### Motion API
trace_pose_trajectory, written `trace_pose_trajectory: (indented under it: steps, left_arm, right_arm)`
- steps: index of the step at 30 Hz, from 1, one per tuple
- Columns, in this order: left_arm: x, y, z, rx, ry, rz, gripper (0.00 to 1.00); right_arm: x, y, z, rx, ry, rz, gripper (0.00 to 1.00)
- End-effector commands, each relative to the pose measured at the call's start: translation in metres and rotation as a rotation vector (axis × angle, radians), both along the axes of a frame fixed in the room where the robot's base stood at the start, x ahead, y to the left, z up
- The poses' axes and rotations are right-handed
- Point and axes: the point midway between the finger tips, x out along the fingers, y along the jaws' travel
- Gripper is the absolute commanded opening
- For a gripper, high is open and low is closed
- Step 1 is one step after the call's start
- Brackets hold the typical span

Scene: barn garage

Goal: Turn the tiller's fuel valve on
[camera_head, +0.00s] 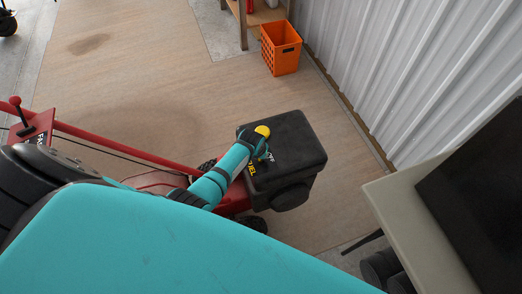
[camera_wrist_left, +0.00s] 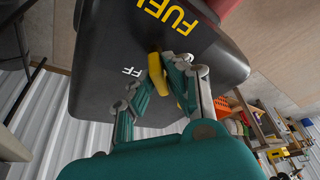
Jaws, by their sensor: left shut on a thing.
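The red tiller has a black engine box (camera_head: 300,140) with a yellow FUEL label and a white OFF label. The same box fills the top of the left wrist view (camera_wrist_left: 100,60). My right gripper is not in view.
Red tiller handlebars (camera_head: 120,148) run to the left. An orange crate (camera_head: 281,48) stands at the back by a wooden shelf (camera_head: 262,14). A corrugated wall (camera_head: 430,60) and a pale table (camera_head: 410,205) are on the right. The floor behind the tiller is clear.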

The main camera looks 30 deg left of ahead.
Motion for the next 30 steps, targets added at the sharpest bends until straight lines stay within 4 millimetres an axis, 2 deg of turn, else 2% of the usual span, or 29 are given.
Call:
trace_pose_trajectory:
  steps: [6, 15, 24, 30]
  left_arm:
    - [0.000, -0.001, 0.000, -0.002, 0.001, 0.205, 0.00]
    - [0.000, 0.001, -0.002, -0.003, -0.001, 0.469, 0.00]
    - [0.000, 0.002, -0.001, -0.002, -0.002, 0.646, 0.00]
    - [-0.001, 0.002, 0.000, -0.002, -0.001, 0.705, 0.00]
  right_arm:
    - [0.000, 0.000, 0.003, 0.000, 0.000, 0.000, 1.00]
    - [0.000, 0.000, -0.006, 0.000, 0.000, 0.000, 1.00]
    - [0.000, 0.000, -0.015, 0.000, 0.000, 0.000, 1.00]
    - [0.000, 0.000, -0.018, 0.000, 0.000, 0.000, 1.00]
